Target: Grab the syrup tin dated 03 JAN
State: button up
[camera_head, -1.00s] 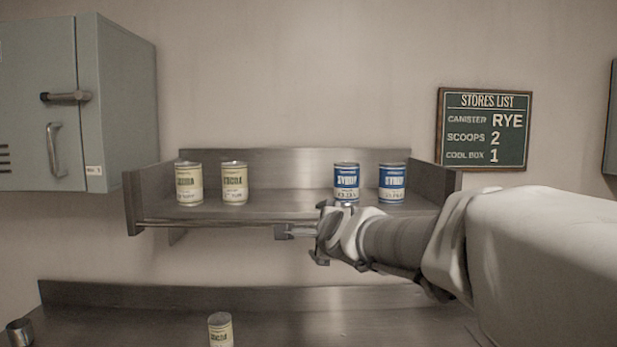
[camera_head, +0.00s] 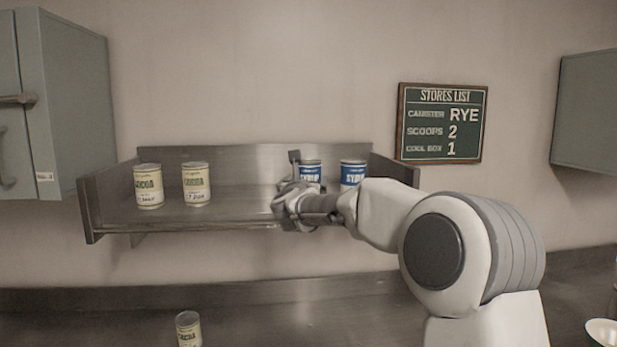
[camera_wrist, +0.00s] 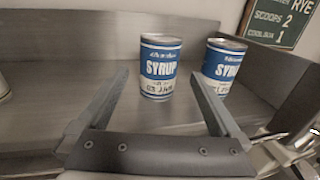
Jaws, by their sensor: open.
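Two blue and white syrup tins stand upright on the metal shelf. In the wrist view the left syrup tin (camera_wrist: 160,68) has a date that seems to read 03 JAN, though it is blurred. The right syrup tin (camera_wrist: 223,64) has a date partly hidden behind a finger. In the head view the left syrup tin (camera_head: 310,170) is partly covered by my gripper, and the right syrup tin (camera_head: 352,172) by my arm. My gripper (camera_wrist: 159,90) is open and empty, its fingers pointing at the left tin, which shows between them, apparently just beyond the tips.
Two cocoa tins, the left one (camera_head: 148,186) and the right one (camera_head: 196,183), stand on the left of the shelf (camera_head: 240,208). Another tin (camera_head: 188,329) stands on the counter below. A stores list board (camera_head: 442,123) hangs at right, and grey cabinets flank the shelf.

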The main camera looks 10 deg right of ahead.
aim_at(308, 174)
jog(key=p+x, duration=0.3)
jog(key=x, duration=0.5)
jog(key=shift+p, duration=0.35)
jog(key=shift+w+r+p, duration=0.2)
jog(key=shift+w+p, duration=0.2)
jog(key=p+x, duration=0.2)
jog(key=x, duration=0.1)
jog(key=shift+d+r+p, duration=0.1)
jog(key=shift+r+p, duration=0.05)
jog(key=shift+p, duration=0.2)
jog(key=shift+w+d+f+p, duration=0.2)
jog(key=shift+w+p, duration=0.2)
jog(key=shift+w, duration=0.4)
grip_shut()
jog(key=shift+r, duration=0.15)
